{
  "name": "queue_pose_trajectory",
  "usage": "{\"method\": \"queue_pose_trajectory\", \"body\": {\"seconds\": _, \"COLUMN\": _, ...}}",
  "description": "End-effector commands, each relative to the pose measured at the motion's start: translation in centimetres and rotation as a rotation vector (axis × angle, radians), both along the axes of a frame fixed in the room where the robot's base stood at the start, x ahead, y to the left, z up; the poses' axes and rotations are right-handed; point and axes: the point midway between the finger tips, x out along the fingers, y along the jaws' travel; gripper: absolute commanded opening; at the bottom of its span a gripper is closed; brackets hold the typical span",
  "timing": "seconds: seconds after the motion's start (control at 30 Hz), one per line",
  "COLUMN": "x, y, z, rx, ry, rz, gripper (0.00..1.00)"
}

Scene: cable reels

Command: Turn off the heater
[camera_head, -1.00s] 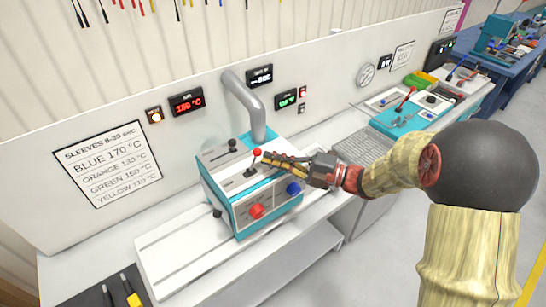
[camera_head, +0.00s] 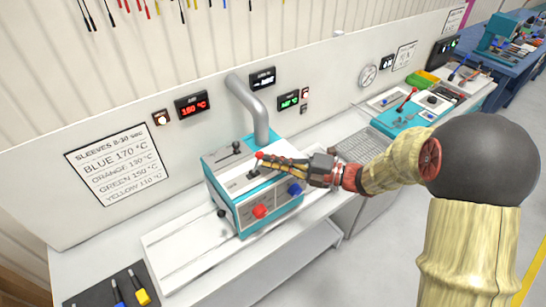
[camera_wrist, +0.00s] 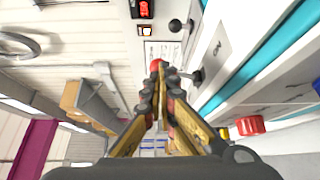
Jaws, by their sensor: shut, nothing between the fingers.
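The heater is a teal and white box (camera_head: 225,176) on the bench with a grey pipe (camera_head: 250,108) rising behind it. On its top are a black-knobbed lever (camera_head: 236,147) and a red-knobbed lever (camera_head: 259,155). A red knob (camera_head: 260,211) and a blue knob (camera_head: 295,189) are on its front. My gripper (camera_head: 266,159) is shut and empty, its tips right by the red ball. In the wrist view the red ball (camera_wrist: 155,64) shows just beyond the fingertips (camera_wrist: 160,72); whether they touch it I cannot tell.
A red display (camera_head: 193,105) on the back panel reads about 150 °C, beside a lit switch (camera_head: 161,118). A sleeve temperature sign (camera_head: 119,164) is at left. Another teal machine (camera_head: 410,116) stands to the right.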

Motion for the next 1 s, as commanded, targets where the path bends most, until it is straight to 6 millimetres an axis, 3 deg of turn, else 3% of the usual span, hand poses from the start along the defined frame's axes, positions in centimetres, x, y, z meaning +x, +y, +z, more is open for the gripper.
{"method": "queue_pose_trajectory", "body": {"seconds": 0.27, "x": -0.4, "y": 0.6, "z": 1.0, "rx": -0.088, "ry": -0.059, "rz": 0.002, "gripper": 0.0}}
{"method": "queue_pose_trajectory", "body": {"seconds": 0.73, "x": -2.0, "y": 2.9, "z": 1.7, "rx": -0.389, "ry": -0.265, "rz": 0.003, "gripper": 0.0}}
{"method": "queue_pose_trajectory", "body": {"seconds": 1.0, "x": -1.9, "y": 2.8, "z": 1.3, "rx": -0.393, "ry": -0.265, "rz": 0.001, "gripper": 0.0}}
